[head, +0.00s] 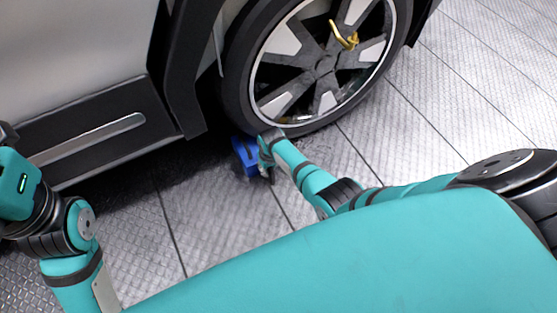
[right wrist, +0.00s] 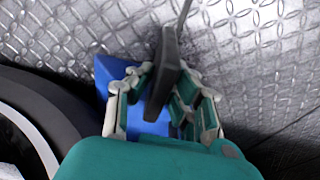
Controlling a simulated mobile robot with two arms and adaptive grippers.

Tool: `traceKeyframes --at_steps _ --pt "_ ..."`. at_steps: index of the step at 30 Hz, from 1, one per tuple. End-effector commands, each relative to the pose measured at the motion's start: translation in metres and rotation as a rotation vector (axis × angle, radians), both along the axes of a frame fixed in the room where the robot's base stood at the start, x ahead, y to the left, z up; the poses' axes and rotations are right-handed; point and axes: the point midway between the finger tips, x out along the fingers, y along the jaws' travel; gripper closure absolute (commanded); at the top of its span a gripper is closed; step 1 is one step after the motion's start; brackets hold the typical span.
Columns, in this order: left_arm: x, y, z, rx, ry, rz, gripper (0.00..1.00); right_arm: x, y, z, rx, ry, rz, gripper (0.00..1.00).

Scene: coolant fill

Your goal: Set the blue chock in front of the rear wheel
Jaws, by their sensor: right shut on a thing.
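The blue chock (head: 243,153) is low beside the left foot of the wheel's tyre (head: 238,85) in the head view. In the right wrist view the chock (right wrist: 103,72) shows behind my fingers, close to the tyre (right wrist: 62,108); I cannot tell whether they touch. My right gripper (head: 266,158) is at the chock's right side. In the right wrist view its fingers (right wrist: 165,95) are shut around a dark grey upright part at the chock, which I take for its handle. Whether the chock rests flat on the floor is hidden. My left arm shows at the left edge, its gripper out of view.
The vehicle's sill (head: 95,140) with a grey strip runs left of the wheel, low over the floor. A yellow piece (head: 343,36) hangs on the wheel's spokes. The patterned metal floor (head: 215,215) is clear in front of the sill and right of the wheel.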

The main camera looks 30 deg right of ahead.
Motion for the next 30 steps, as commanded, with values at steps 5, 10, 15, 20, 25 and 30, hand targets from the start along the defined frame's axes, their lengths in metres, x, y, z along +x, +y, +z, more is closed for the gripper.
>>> traceKeyframes --at_steps 5,10,15,20,25,30 --pt "0.001 0.0 -0.001 0.0 0.005 0.0 0.61 0.0 -0.005 0.0 -0.003 -0.001 -0.003 1.0" --pt "0.002 0.0 -0.002 -0.001 0.012 0.0 0.61 0.0 -0.008 0.0 -0.002 0.0 -0.004 1.0" --pt "0.003 0.0 -0.003 0.0 0.018 0.0 0.61 0.0 -0.01 0.0 -0.002 0.0 -0.004 1.0" --pt "0.003 0.0 -0.003 0.0 0.018 0.0 0.61 0.0 -0.013 0.0 -0.003 -0.001 -0.005 1.0" --pt "0.003 0.0 -0.003 0.0 0.016 0.0 0.61 0.001 -0.015 0.0 -0.004 -0.001 -0.005 0.77" --pt "0.002 0.0 -0.003 0.0 0.016 0.0 0.61 0.0 -0.014 0.0 -0.003 -0.001 -0.003 0.55"
